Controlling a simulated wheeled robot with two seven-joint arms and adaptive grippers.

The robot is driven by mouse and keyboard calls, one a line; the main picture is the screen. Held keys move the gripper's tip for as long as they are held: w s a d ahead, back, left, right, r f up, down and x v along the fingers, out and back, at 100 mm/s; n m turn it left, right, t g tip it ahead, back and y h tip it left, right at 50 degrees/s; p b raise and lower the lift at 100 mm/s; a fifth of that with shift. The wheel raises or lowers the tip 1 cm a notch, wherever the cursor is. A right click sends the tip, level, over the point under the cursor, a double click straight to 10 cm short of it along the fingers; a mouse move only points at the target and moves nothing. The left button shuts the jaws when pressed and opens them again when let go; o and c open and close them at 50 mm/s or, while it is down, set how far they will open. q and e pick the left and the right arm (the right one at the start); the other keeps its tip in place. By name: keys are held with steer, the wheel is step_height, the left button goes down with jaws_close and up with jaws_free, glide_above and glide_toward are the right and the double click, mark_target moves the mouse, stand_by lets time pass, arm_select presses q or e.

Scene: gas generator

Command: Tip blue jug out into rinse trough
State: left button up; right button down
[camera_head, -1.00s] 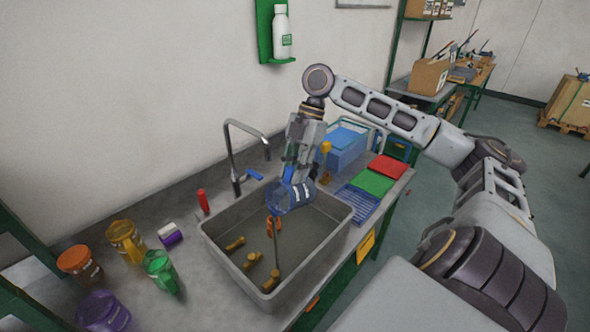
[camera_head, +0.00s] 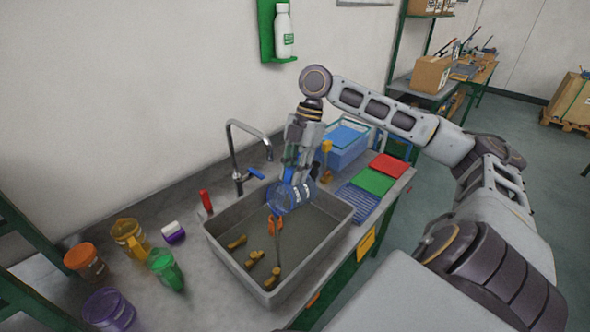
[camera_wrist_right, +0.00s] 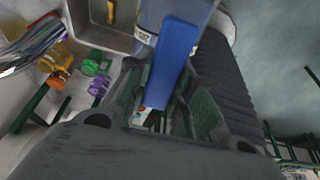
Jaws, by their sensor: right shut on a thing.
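The blue jug (camera_head: 284,198) is tipped over the grey rinse trough (camera_head: 224,258), its mouth low and towards the left. My right gripper (camera_head: 299,172) is above it, shut on its blue handle, which fills the middle of the right wrist view (camera_wrist_right: 175,55). A thin grey streak runs from below the jug's mouth to the trough floor; it looks like pouring liquid. Several brass-coloured pieces (camera_head: 255,257) lie in the trough, and an orange piece (camera_head: 275,226) shows just under the jug. The jug's inside is hidden. My left gripper is out of view.
A tap (camera_head: 237,160) stands behind the trough. A red bottle (camera_head: 206,200), orange (camera_head: 86,262), yellow (camera_head: 130,238), green (camera_head: 165,268) and purple (camera_head: 107,310) vessels stand left. Coloured mats (camera_head: 373,181) and a blue bin (camera_head: 343,148) are right.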

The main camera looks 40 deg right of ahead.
steer(key=shift+a+r, duration=0.1)
steer(key=shift+r, duration=0.05)
steer(key=shift+p, duration=0.3)
steer(key=shift+a+r+h+p, duration=0.2)
steer(key=shift+a+h+p, duration=0.25)
steer(key=shift+p, duration=0.3)
steer(key=shift+s+a+r+h+p, duration=0.1)
steer(key=shift+a+r+h+p, duration=0.25)
steer(key=shift+p, duration=1.2)
steer(key=shift+s+a+r+h+p, duration=0.1)
steer(key=shift+a+h+p, duration=0.35)
steer(key=shift+p, duration=1.1)
steer(key=shift+s+a+r+t+h, duration=0.1)
steer(key=shift+a+r+t+h, duration=0.15)
steer(key=shift+a+h, duration=0.6)
steer(key=shift+s+a+r+t+h, duration=0.1)
steer(key=shift+a+r+t+h, duration=0.1)
steer(key=shift+a+h, duration=0.6)
stand_by(2.1)
